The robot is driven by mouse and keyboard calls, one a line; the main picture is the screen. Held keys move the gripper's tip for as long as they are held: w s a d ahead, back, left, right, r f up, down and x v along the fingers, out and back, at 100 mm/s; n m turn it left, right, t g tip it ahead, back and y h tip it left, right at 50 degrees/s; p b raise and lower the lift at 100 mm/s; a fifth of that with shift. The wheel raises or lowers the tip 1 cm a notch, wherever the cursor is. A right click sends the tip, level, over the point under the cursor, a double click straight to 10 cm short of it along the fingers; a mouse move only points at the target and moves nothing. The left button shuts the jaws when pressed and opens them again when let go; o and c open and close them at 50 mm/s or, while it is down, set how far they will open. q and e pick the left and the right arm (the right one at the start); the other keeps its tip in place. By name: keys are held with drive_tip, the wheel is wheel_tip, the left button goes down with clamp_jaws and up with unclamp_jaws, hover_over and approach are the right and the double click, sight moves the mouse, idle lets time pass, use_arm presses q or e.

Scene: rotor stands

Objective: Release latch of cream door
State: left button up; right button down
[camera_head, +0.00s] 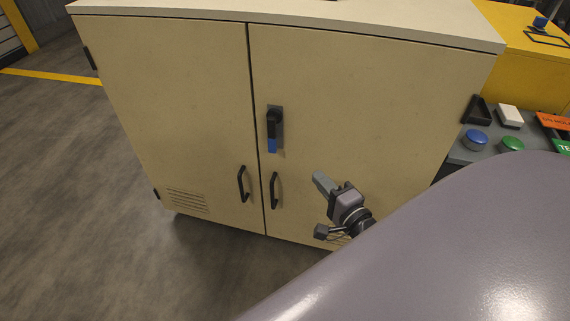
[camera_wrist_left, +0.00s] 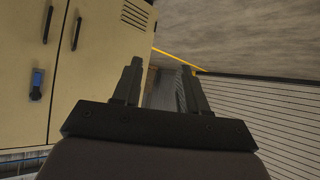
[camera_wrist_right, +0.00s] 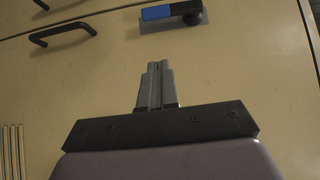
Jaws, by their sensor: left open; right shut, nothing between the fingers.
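The cream cabinet has two doors, both closed, a left one (camera_head: 175,110) and a right one (camera_head: 350,100). The latch (camera_head: 273,128) is a black lever with a blue tip on a grey plate on the right door. It hangs straight down in the head view, and also shows in the left wrist view (camera_wrist_left: 36,84) and right wrist view (camera_wrist_right: 172,13). My right gripper (camera_head: 321,182) is shut and empty, in front of the right door, right of and below the latch and apart from it. Its fingertips (camera_wrist_right: 157,68) point toward the latch plate in the right wrist view. My left gripper (camera_wrist_left: 161,80) is open and empty.
Black pull handles (camera_head: 243,183) and (camera_head: 274,190) flank the door seam below the latch. A grey panel with a blue button (camera_head: 475,140) and a green button (camera_head: 511,145) stands right of the cabinet. The floor (camera_head: 90,200) at left is clear.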

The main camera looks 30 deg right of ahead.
use_arm(q)
drive_tip(key=shift+w+r, duration=0.15)
drive_tip(key=shift+r, duration=0.1)
use_arm(e)
drive_tip(key=shift+d, duration=0.15)
drive_tip(key=shift+w, duration=0.15)
use_arm(q)
drive_tip(key=shift+w+d+r+t+h+b, duration=0.15)
drive_tip(key=shift+w+d+t+b, duration=0.1)
drive_tip(key=shift+d+b, duration=0.25)
drive_tip(key=shift+w+d+r+t+h+b, duration=0.15)
drive_tip(key=shift+w+d+b, duration=0.1)
drive_tip(key=shift+d+b, duration=0.25)
use_arm(e)
drive_tip(key=w, duration=0.4)
drive_tip(key=w+a, duration=0.1)
drive_tip(key=w, duration=0.8)
drive_tip(key=shift+a, duration=0.4)
use_arm(q)
drive_tip(key=shift+s+a+f, duration=0.1)
drive_tip(key=shift+a+f, duration=0.05)
drive_tip(key=shift+f, duration=0.05)
